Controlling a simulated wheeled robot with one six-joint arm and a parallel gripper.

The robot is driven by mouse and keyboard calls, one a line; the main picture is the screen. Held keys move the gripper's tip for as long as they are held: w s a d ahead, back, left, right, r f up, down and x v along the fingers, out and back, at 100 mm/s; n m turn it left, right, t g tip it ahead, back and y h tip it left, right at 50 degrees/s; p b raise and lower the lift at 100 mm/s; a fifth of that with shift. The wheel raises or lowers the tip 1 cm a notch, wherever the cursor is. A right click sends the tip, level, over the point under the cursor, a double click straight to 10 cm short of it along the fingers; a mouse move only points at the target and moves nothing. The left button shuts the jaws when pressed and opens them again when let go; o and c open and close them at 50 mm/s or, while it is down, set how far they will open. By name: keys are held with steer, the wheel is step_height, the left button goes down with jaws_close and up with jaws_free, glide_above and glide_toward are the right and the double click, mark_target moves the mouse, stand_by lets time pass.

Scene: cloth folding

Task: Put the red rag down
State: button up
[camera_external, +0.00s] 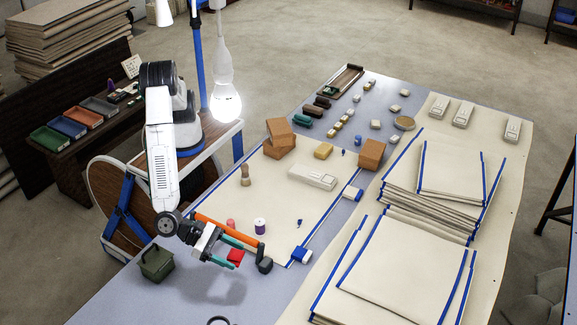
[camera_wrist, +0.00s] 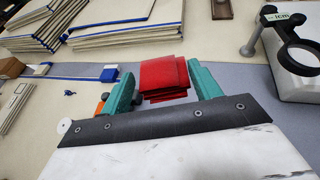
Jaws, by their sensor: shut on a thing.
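The red rag (camera_wrist: 163,77) is a small folded stack of red cloth. It sits between the two teal fingers of my gripper (camera_wrist: 160,88) in the wrist view. In the external view the red rag (camera_external: 235,256) shows beside the teal fingers of my gripper (camera_external: 229,251), near the front edge of the cream cloth. My gripper is shut on the rag and appears to hold it above the grey-blue table (camera_external: 130,298), with a shadow below.
A dark green box (camera_external: 156,263) stands left of my gripper. A purple-and-white spool (camera_external: 260,226), a blue-and-white block (camera_external: 301,256) and a dark block (camera_external: 265,265) are close by. Stacked cream cloths (camera_external: 410,270) with blue edges lie at right. Bare table lies in front.

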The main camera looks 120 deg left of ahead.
steer(key=w+a+n+g+y, duration=0.1)
steer(key=w+a+n+y, duration=0.1)
steer(key=a, duration=0.9)
steer(key=w+a+n+g+y, duration=0.1)
steer(key=w+a+n+y, duration=0.15)
steer(key=a, duration=0.85)
steer(key=s+a+n+g+y, duration=0.2)
steer(key=s+a+n+g, duration=0.15)
steer(key=a, duration=0.95)
steer(key=s+a+n+g+y, duration=0.2)
steer(key=s+a, duration=0.2)
steer(key=a, duration=0.8)
steer(key=f, duration=0.8)
steer(key=shift+w+d+f, duration=0.1)
steer(key=shift+w+d, duration=0.05)
steer(key=shift+w, duration=0.05)
steer(key=shift+w+f, duration=0.2)
glide_above(336, 215)
steer(key=shift+s+f, duration=0.15)
steer(key=shift+f, duration=0.6)
steer(key=shift+w+f, duration=0.2)
steer(key=shift+f, duration=1.6)
steer(key=shift+f, duration=0.3)
